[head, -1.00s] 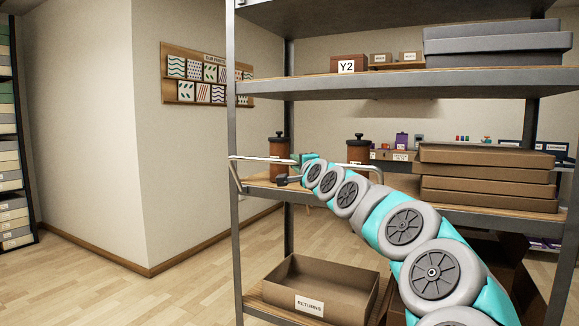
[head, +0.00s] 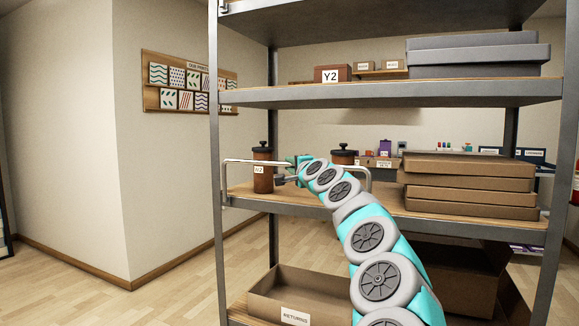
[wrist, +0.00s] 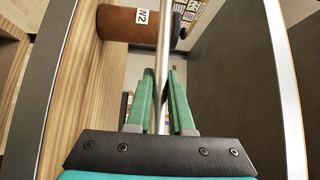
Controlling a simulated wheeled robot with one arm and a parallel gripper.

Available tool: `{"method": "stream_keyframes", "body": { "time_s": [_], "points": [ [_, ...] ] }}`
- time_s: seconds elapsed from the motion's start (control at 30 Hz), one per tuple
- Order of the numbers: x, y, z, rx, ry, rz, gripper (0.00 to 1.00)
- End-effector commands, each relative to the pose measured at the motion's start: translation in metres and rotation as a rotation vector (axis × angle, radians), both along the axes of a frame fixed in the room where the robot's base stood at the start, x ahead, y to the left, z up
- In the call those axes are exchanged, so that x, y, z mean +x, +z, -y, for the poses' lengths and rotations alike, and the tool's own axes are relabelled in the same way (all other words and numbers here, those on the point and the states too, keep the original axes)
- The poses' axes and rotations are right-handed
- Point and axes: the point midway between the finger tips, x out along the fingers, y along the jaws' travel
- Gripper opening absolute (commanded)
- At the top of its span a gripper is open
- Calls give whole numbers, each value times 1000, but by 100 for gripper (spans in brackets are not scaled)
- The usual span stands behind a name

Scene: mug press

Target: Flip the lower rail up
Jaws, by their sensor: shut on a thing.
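The lower rail (head: 245,161) is a thin pale metal bar with bent ends, at the front of the middle shelf. It stands raised above the shelf's front edge, its left leg close to upright. In the wrist view the rail (wrist: 163,45) runs between the green fingers of my gripper (wrist: 162,74), which is shut on it. In the head view my gripper (head: 298,163) is at about the rail's middle, partly hidden by my arm.
A brown canister labelled W2 (head: 262,180) stands on the middle shelf (head: 240,193) behind the rail; another canister (head: 344,155) is partly hidden. Flat brown boxes (head: 470,185) are stacked right. A returns box (head: 300,293) sits below. Open floor lies left.

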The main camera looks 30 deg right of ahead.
Motion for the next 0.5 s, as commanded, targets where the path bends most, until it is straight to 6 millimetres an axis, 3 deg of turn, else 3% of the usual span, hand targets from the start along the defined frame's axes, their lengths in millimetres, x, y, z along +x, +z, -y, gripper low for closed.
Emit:
{"method": "stream_keyframes", "body": {
  "time_s": [0.4, 0.43, 0.5],
  "points": [
    [1, -2, 1, 0, -1, -2, 0],
    [1, -2, 1, 0, -1, -2, 22],
    [1, -1, 1, 0, -1, -1, 30]
  ]
}}
